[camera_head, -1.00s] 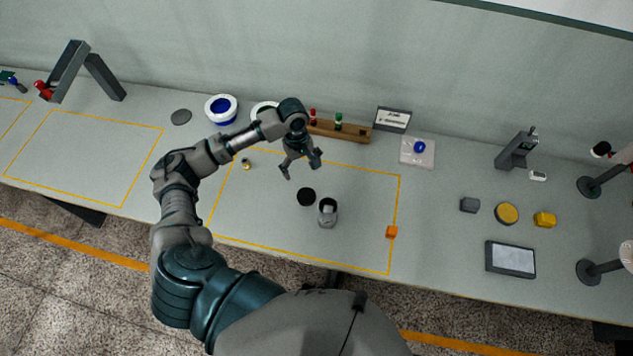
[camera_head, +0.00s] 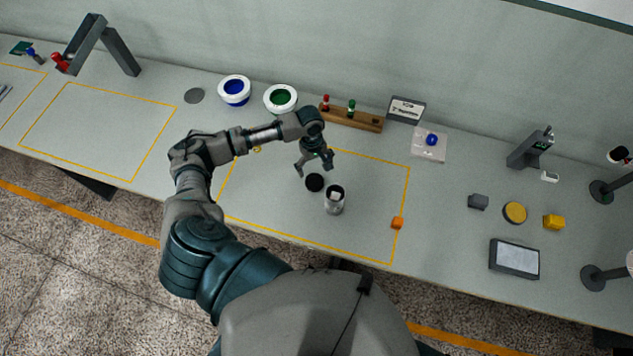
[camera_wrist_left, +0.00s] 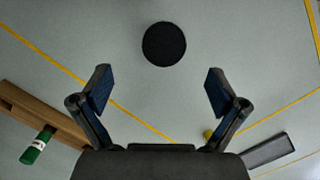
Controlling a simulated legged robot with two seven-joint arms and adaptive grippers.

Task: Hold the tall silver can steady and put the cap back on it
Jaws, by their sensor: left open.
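The tall silver can (camera_head: 334,204) stands upright and open-topped inside the yellow outline, with something pale showing in its mouth. The cap, a black disc (camera_head: 314,183), lies flat on the table just left of and behind the can. The cap also shows in the left wrist view (camera_wrist_left: 164,44), beyond the fingertips and centred between them. My left gripper (camera_head: 315,168) is open and empty, above the table and just behind the cap. Its two spread fingers show in the left wrist view (camera_wrist_left: 159,80). The can is not in the left wrist view. My right gripper is not in view.
A tablet (camera_head: 514,258) lies at right.

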